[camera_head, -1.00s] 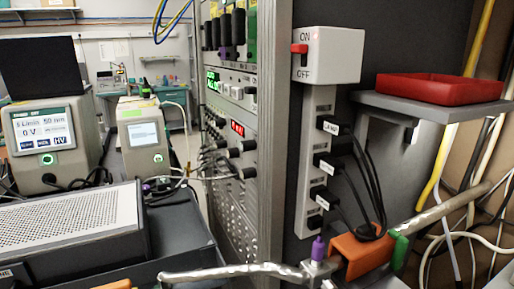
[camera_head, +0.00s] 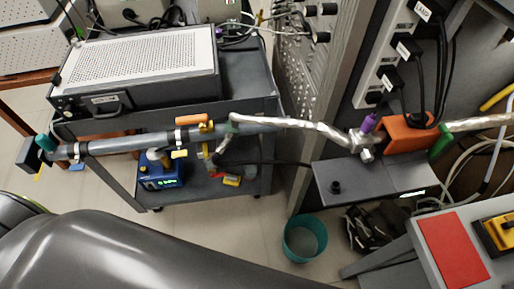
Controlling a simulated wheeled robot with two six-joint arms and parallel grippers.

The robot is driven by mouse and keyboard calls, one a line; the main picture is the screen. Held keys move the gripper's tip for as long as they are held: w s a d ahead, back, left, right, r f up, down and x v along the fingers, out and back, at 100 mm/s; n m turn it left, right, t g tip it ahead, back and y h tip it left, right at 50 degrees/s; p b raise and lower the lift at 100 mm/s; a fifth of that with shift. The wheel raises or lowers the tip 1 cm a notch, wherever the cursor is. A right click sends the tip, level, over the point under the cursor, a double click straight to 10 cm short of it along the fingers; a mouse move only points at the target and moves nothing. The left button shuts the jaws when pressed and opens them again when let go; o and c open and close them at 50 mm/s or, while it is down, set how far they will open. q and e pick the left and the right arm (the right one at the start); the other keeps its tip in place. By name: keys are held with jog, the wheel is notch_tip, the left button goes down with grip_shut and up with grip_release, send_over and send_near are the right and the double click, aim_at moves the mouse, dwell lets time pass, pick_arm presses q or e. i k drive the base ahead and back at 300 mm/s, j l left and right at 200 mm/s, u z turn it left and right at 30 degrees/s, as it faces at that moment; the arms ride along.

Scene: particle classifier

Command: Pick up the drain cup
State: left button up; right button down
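A round, open-topped teal cup (camera_head: 305,240) stands upright on the floor, below the black box under the pipe, in the lower middle of the head view. It is the only cup-like thing I see, but I cannot tell for sure that it is the drain cup. Neither of my grippers is in view.
A metal pipe (camera_head: 130,143) runs across at mid-height, with an orange block (camera_head: 405,136). A black box (camera_head: 370,183) sits above the cup. A cart holds a grey instrument (camera_head: 138,72). A table with a red panel (camera_head: 452,250) is at lower right.

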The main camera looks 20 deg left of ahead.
aim_at(251, 171)
jog(key=k+l, duration=0.15)
jog(key=k, duration=0.4)
jog(key=k+l+z, duration=0.15)
jog(key=k, duration=0.4)
